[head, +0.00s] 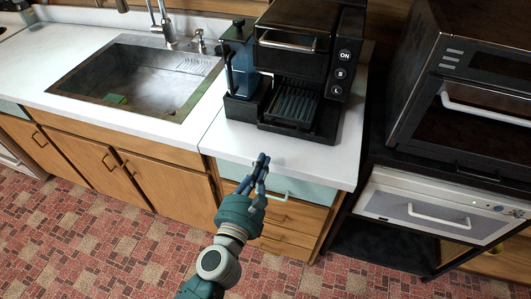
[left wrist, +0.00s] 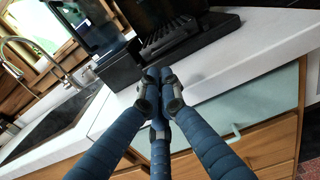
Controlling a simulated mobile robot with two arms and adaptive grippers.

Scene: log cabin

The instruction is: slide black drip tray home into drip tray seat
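The black drip tray (head: 294,105) with its slatted top lies at the bottom front of the black coffee machine (head: 300,60), on the white counter. It also shows in the left wrist view (left wrist: 167,37). The drip tray seat is the dark base (head: 325,132) around it; the tray's back end is under the machine and I cannot tell how deep it sits. My left gripper (head: 262,162) is in front of the counter edge, apart from the tray. In the left wrist view its blue fingers (left wrist: 159,88) are closed together with nothing visible between them. My right gripper is out of view.
A blue water tank (head: 240,65) stands at the machine's left. A steel sink (head: 140,80) is further left. A black toaster oven (head: 470,75) is on the right, past a gap. A strip of white counter (head: 225,143) in front of the machine is clear.

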